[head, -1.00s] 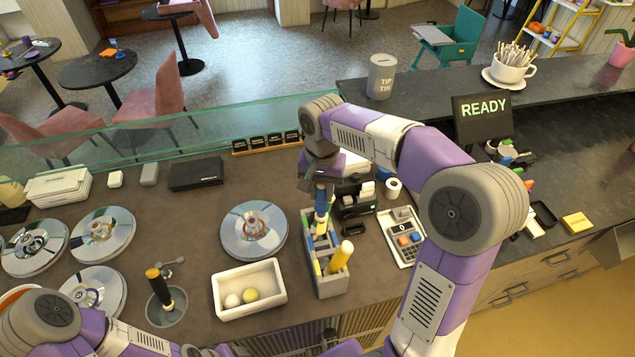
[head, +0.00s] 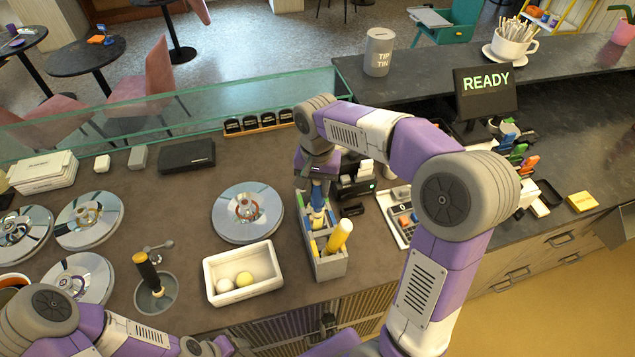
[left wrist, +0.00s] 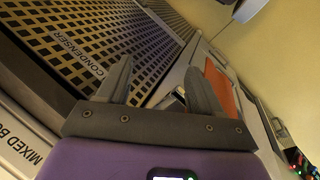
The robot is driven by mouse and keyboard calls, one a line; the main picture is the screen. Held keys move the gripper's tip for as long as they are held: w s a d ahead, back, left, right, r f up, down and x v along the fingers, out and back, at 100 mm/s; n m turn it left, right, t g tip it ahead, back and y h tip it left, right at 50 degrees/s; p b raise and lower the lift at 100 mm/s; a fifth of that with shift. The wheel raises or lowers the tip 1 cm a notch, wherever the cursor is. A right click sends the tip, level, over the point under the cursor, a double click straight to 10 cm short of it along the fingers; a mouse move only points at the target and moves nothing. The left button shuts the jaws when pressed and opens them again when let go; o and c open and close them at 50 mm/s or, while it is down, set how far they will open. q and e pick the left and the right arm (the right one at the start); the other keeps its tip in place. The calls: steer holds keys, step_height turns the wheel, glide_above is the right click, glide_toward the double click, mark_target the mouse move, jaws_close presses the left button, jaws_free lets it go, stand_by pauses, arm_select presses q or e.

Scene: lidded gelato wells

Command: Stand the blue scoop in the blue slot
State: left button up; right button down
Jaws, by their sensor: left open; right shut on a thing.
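The blue scoop (head: 317,197) is upright in the jaws of my right gripper (head: 318,181), which is shut on it. Its lower part is over or inside the back part of the grey slotted rack (head: 329,268); I cannot tell how deep. A blue marking (head: 307,223) shows on the rack beside it, and the slot itself is mostly hidden. A yellow-handled scoop (head: 340,236) stands tilted in the front of the rack. My left gripper (left wrist: 160,88) is open and empty in the left wrist view, near a grille panel.
A white tray (head: 243,290) with two balls stands left of the rack. A steel lid (head: 247,232) lies behind the tray. A keypad (head: 400,217) and a dark card reader (head: 357,186) stand close right of the rack.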

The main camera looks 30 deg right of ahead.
mark_target(317, 207)
steer(key=shift+f+b, duration=2.85)
steer(key=shift+f, duration=1.4)
steer(key=c, duration=0.8)
jaws_free()
step_height(317, 207, up, 9)
steer(key=p, duration=0.7)
steer(key=shift+r+p, duration=0.1)
steer(key=shift+p, duration=0.25)
